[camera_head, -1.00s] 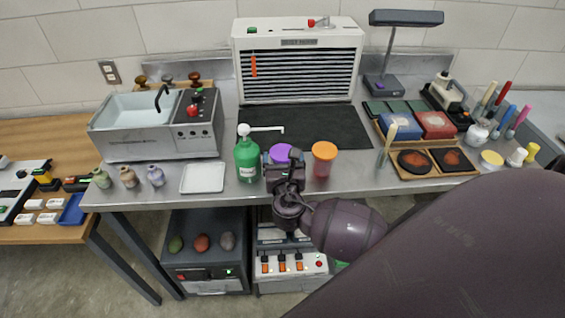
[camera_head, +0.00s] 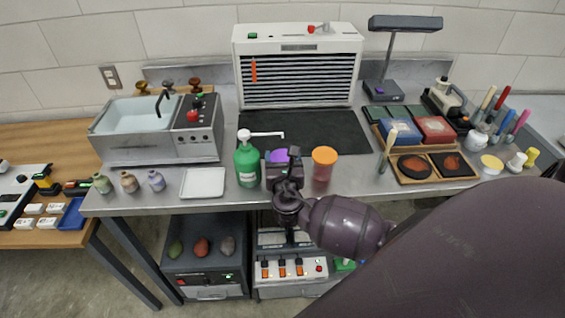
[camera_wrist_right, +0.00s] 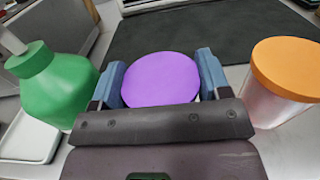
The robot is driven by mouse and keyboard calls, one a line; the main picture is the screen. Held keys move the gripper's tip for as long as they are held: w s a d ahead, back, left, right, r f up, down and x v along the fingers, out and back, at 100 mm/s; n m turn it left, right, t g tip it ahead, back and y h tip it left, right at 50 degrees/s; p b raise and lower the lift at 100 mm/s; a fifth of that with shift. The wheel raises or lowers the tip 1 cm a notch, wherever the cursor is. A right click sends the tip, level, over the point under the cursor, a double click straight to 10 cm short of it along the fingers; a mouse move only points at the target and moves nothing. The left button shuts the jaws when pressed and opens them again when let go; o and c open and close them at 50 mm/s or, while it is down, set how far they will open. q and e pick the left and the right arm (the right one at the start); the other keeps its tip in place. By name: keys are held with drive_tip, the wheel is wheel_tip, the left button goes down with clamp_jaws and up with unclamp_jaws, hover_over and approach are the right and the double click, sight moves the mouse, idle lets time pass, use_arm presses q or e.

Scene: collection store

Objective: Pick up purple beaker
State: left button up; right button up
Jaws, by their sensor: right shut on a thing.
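The purple beaker (camera_wrist_right: 160,79) shows its round purple top between the two blue fingers of my right gripper (camera_wrist_right: 161,85) in the right wrist view. The fingers stand at its left and right sides, and the gripper is shut on it. In the head view my right gripper (camera_head: 282,158) covers most of the beaker, and only a bit of purple (camera_head: 278,155) shows behind it. The beaker's lower part is hidden, so I cannot tell whether it touches the bench. My left gripper is not in view.
A green pump bottle (camera_head: 247,163) stands close left of the beaker, and an orange-lidded jar (camera_head: 323,165) close right. A white tray (camera_head: 203,183) lies further left. A dark mat (camera_head: 325,131) behind is clear. A wooden tray (camera_head: 438,172) sits at the right.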

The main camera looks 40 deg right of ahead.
drive_tip(key=shift+r, duration=0.15)
drive_tip(key=shift+r+b+v, duration=0.1)
drive_tip(key=shift+r+v, duration=0.4)
drive_tip(key=shift+v, duration=2.45)
drive_tip(key=shift+r+b+v, duration=0.15)
drive_tip(key=shift+r+v, duration=0.4)
drive_tip(key=shift+v, duration=2.45)
drive_tip(key=shift+r+b+v, duration=0.1)
drive_tip(key=shift+r+v, duration=0.4)
drive_tip(key=shift+v, duration=2.45)
drive_tip(key=shift+a, duration=0.15)
